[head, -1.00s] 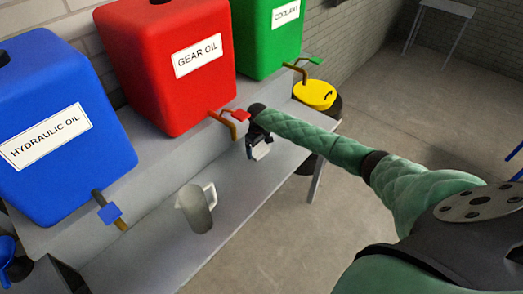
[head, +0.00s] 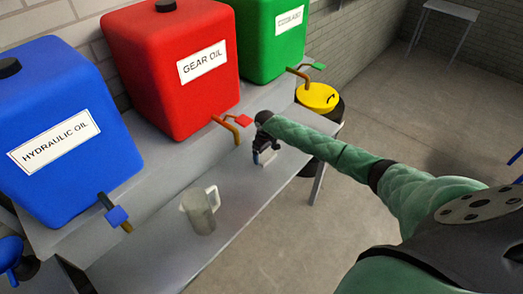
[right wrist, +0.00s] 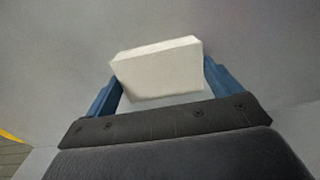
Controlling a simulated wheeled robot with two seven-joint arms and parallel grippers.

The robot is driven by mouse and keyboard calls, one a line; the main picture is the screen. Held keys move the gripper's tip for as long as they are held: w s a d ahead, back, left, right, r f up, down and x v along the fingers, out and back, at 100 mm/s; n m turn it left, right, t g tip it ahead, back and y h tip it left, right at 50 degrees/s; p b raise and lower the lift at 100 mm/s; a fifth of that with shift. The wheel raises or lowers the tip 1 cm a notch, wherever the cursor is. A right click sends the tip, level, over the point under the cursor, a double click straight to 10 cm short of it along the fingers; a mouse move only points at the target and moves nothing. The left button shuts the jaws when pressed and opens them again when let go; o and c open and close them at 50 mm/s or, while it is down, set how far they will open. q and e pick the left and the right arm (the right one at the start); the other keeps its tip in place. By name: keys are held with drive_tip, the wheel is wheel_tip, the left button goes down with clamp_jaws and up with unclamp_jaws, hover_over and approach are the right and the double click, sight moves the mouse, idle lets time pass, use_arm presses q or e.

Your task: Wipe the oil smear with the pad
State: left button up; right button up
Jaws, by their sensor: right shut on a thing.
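My right gripper (head: 264,154) is at the bench, below and to the right of the gear oil tap. It is shut on a white pad (right wrist: 160,70), which sits between its two blue fingers in the right wrist view. The pad is close to the grey bench surface (head: 245,205); I cannot tell whether it touches. I cannot make out the oil smear clearly in either view. My left gripper is not in view.
A jug (head: 200,211) stands on the bench left of my right gripper. Blue (head: 65,135), red (head: 172,75) and green (head: 275,40) oil containers with taps stand on the raised shelf behind. A bin with a yellow lid (head: 318,97) is beyond the bench's far end.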

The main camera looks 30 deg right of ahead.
sight(279, 168)
drive_tip(key=shift+s+d+r, duration=0.1)
drive_tip(key=shift+s+d, duration=0.2)
drive_tip(key=shift+s, duration=0.4)
drive_tip(key=shift+s+d+f, duration=0.1)
drive_tip(key=shift+s+d, duration=0.2)
drive_tip(key=shift+s, duration=0.35)
drive_tip(key=shift+s+d+r, duration=0.1)
drive_tip(key=shift+s+d, duration=0.2)
drive_tip(key=shift+s, duration=0.4)
drive_tip(key=shift+s+d, duration=0.35)
drive_tip(key=shift+s, duration=0.55)
drive_tip(key=shift+s+d, duration=0.35)
drive_tip(key=shift+s, duration=0.55)
drive_tip(key=shift+r, duration=2.9)
wheel_tip(279, 168, up, 3)
